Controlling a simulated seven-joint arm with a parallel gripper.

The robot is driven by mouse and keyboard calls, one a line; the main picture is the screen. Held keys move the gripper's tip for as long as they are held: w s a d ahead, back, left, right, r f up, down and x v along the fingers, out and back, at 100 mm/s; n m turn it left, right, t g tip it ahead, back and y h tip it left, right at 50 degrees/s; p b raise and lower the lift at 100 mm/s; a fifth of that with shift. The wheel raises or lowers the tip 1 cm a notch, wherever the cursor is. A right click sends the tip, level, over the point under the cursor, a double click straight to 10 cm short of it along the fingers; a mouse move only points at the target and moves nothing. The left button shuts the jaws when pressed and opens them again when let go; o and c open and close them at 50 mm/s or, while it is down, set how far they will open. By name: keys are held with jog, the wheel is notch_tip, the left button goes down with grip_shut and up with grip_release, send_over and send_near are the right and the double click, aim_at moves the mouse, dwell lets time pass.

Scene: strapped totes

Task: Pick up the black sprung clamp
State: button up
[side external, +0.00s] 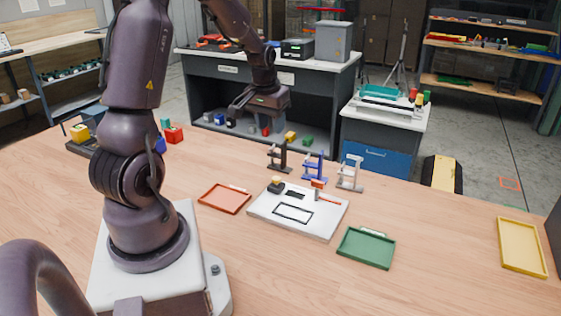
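Three small clamps stand in a row on the wooden table behind the white board. The black clamp (279,157) is the leftmost, upright, with a pale piece at its jaw. The blue clamp (312,168) is in the middle and the grey clamp (350,174) is on the right. My gripper (236,110) is in the air, above and to the left of the black clamp in the picture, clear of it. Its fingers are dark and small here, so I cannot tell whether they are open or shut. I see nothing held in it.
A white board (328,227) with a black outline and small items lies before the clamps. A red tray (224,199), green tray (366,248) and yellow tray (522,247) lie around it. Coloured blocks (174,134) sit at the left. The table's right front is clear.

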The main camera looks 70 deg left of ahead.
aim_at(283, 143)
jog(key=w+a+f+t+y, duration=0.2)
jog(key=w+a+f, duration=0.1)
jog(key=a, duration=0.6)
jog(key=shift+n, duration=0.3)
jog(key=shift+w+d+x, duration=0.1)
jog(key=shift+x, duration=2)
jog(key=shift+w+d+x, duration=0.1)
jog(key=shift+x, duration=1.95)
jog(key=shift+w+d+x, duration=0.1)
jog(key=shift+x, duration=2)
jog(key=shift+r, duration=0.1)
grip_shut()
